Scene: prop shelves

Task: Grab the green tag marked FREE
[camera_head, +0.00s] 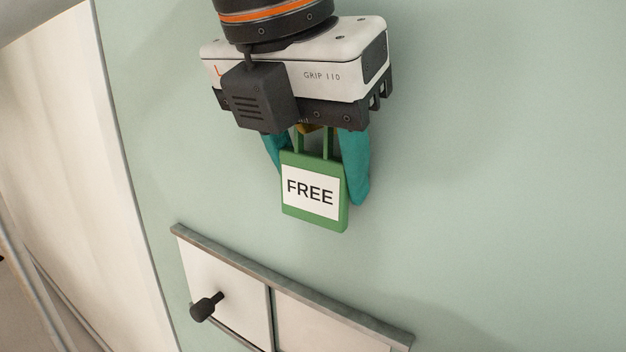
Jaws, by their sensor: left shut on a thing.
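The green tag (314,222) has a white label reading FREE and a green loop at its top. It hangs in front of the pale green wall. My left gripper (318,175) comes down from above with its teal fingers on either side of the tag. The fingers are shut on the tag, and its label faces the camera. A small yellowish part shows just above the loop, mostly hidden by the gripper body. My right gripper is not in view.
Below the tag is a grey-framed panel (290,276) with pale sliding doors and a black knob (206,306). A pale curtain-like surface (70,140) stands at the left behind a grey edge. The wall to the right is bare.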

